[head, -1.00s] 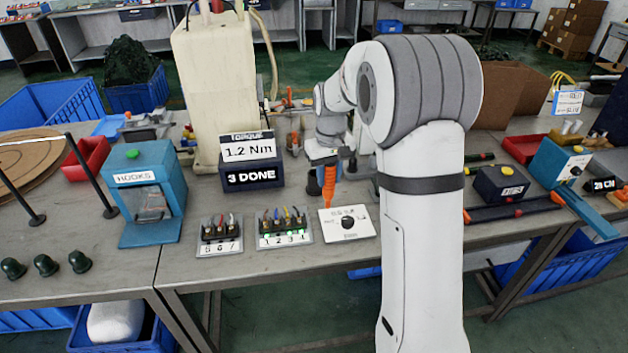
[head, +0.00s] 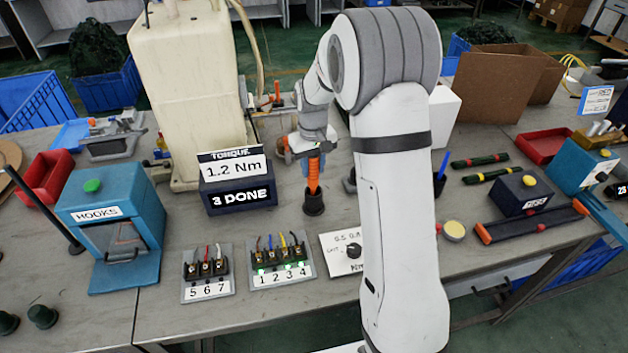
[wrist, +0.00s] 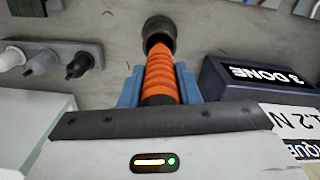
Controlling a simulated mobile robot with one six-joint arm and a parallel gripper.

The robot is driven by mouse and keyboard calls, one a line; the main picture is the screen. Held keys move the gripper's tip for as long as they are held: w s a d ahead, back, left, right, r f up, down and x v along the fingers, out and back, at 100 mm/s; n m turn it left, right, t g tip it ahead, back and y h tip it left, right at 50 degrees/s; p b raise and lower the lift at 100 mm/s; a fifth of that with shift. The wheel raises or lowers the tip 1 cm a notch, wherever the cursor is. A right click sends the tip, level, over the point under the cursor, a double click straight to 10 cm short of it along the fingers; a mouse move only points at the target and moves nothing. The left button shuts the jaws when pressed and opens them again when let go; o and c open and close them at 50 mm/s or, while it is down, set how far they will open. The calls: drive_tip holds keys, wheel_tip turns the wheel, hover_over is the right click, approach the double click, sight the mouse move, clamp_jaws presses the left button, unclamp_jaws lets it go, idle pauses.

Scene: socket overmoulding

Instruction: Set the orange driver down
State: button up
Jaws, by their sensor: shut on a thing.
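The orange driver (head: 313,172) is upright in my gripper (head: 313,150), with its lower end at the mouth of a dark round cup (head: 314,204) on the table. The wrist view shows the ribbed orange driver (wrist: 161,75) between the blue fingers of my gripper (wrist: 160,88), which is shut on it. Its far end meets the opening of the dark cup (wrist: 160,32). I cannot tell how deep the end sits in the cup.
The torque display (head: 236,185) reads 1.2 Nm and 3 DONE, left of the cup. Terminal blocks (head: 281,262) and a white panel with a knob (head: 340,250) lie in front. Bare table lies around the cup.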

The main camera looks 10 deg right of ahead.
sight(313, 179)
drive_tip(key=shift+f, duration=2.3)
drive_tip(key=shift+s, duration=0.1)
drive_tip(key=shift+f, duration=0.15)
drive_tip(key=o, duration=1.1)
wheel_tip(313, 179, up, 12)
drive_tip(key=shift+r, duration=0.1)
drive_tip(key=s+r+m+t, duration=0.1)
drive_tip(key=s+r, duration=0.5)
drive_tip(key=s, duration=0.6)
drive_tip(key=shift+m+t, duration=0.7)
drive_tip(key=shift+t, duration=0.2)
drive_tip(key=s, duration=1.6)
drive_tip(key=shift+s+d+f, duration=0.2)
drive_tip(key=shift+s+f, duration=0.1)
